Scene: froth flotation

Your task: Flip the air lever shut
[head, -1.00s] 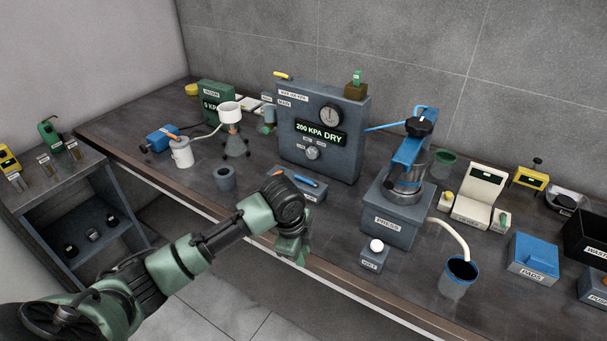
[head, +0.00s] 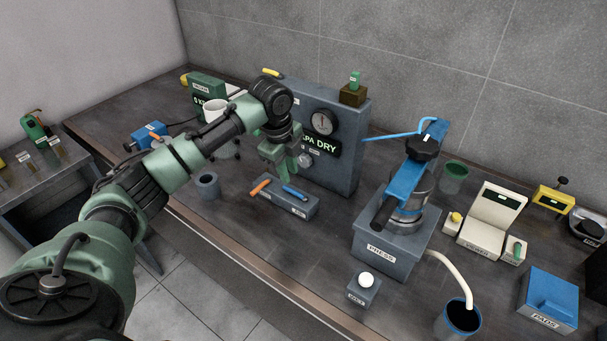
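A low grey box (head: 284,205) on the bench carries an orange lever (head: 259,188) and a blue lever (head: 295,192), both tilted. Its small labels are too small to read, so I cannot tell which lever is for air. A yellow handle (head: 271,73) sits on top of the grey gauge panel (head: 345,171). My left gripper (head: 281,174) points down in front of the panel, just above and behind the low box. It appears apart from both levers. Its finger gap is not clear. My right gripper is out of view.
The press (head: 392,246) with its blue frame stands right of the low box. A small box with a white knob (head: 366,280) is in front of it. A grey ring-shaped pot (head: 208,186) stands to the left. The bench's front edge is clear.

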